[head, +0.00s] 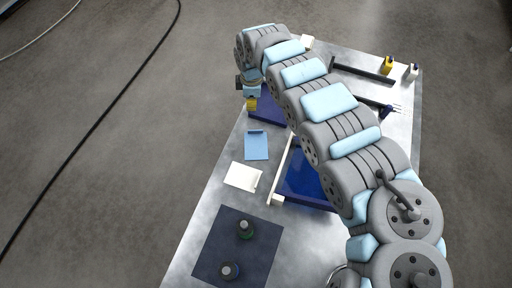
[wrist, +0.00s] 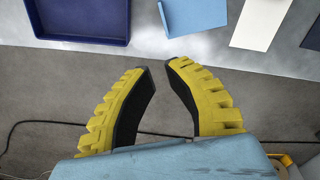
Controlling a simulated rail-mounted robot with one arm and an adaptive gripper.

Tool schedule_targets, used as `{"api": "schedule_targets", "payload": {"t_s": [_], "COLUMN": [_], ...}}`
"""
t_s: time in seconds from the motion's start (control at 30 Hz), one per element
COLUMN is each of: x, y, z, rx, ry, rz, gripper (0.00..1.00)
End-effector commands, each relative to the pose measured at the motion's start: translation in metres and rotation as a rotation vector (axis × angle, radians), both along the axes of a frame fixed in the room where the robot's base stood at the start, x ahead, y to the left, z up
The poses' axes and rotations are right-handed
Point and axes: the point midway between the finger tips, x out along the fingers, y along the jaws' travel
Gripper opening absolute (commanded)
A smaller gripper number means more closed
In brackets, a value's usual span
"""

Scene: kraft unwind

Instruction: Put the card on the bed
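I cannot tell which is the card. Both show at the top of the wrist view, light blue (wrist: 193,14) and white (wrist: 260,22). The bed may be the blue panel with pale bars (head: 305,181), partly hidden by my arm. My gripper (head: 251,103) is at the table's left edge by the dark blue tray. In the wrist view its yellow fingers (wrist: 158,66) are apart, with nothing between.
The dark blue tray (wrist: 80,36) looks empty in the part seen. A dark mat (head: 208,252) at the near end bears two round knobbed pieces. Black bars and small yellow and white blocks (head: 387,64) stand at the far right. Cables lie on the floor.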

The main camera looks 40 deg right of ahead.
Motion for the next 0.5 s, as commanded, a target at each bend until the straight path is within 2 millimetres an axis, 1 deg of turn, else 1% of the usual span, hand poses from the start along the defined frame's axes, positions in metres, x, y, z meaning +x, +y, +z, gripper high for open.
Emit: {"api": "schedule_targets", "payload": {"t_s": [0.03, 0.07, 0.17, 0.27, 0.5], "x": [-0.008, -0.012, -0.017, -0.018, -0.016], "y": [-0.003, -0.005, -0.006, -0.004, -0.005], "z": [-0.003, -0.004, -0.011, -0.026, -0.069], "rx": [-0.004, -0.004, -0.004, 0.001, -0.001], "ry": [0.022, 0.031, 0.047, 0.048, 0.045], "rz": [0.004, 0.007, 0.011, 0.012, 0.01], "gripper": [0.13, 0.13, 0.13, 0.13, 0.13]}}
